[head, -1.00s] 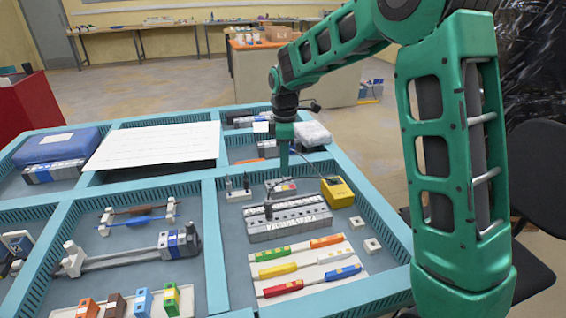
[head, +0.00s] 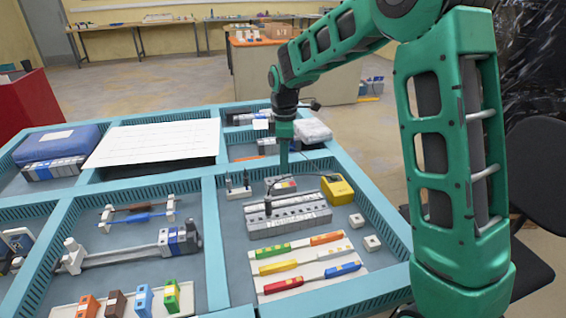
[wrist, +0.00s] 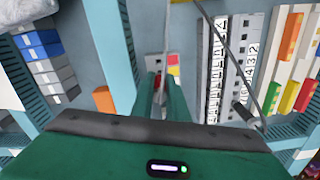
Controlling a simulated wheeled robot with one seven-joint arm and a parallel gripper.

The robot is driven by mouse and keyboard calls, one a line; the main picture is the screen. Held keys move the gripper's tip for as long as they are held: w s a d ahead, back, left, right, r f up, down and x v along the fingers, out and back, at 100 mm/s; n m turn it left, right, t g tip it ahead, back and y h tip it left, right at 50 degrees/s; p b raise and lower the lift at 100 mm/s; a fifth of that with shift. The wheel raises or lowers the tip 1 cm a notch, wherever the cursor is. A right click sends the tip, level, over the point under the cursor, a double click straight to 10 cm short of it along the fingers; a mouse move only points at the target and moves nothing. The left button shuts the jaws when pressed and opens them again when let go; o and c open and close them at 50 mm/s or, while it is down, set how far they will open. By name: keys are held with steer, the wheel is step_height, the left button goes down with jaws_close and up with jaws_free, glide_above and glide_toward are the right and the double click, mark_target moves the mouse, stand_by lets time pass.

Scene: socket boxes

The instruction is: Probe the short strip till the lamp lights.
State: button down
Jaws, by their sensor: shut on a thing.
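My gripper (head: 284,172) points straight down over the short strip (head: 280,186), a small grey block with red and yellow patches. The jaws are closed on a thin piece that I take for a probe; the fingers mostly hide it, so I cannot tell whether its tip touches the strip. In the wrist view the short strip (wrist: 173,64) shows just beyond my fingers (wrist: 157,95). A second, dark probe (head: 268,207) stands upright at the long grey socket strip (head: 300,222). A yellow box (head: 337,190) with a cable stands to the right. I see no lit lamp.
Small posts on a white base (head: 238,190) stand left of the short strip. A white board with coloured bars (head: 308,270) lies in front of the long strip. Two small white blocks (head: 372,242) lie at right. Teal tray walls (head: 212,250) divide the compartments.

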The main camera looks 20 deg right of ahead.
steer(key=shift+f, duration=0.9)
stand_by(0.5)
steer(key=c, duration=1.7)
jaws_free()
steer(key=shift+o, duration=0.2)
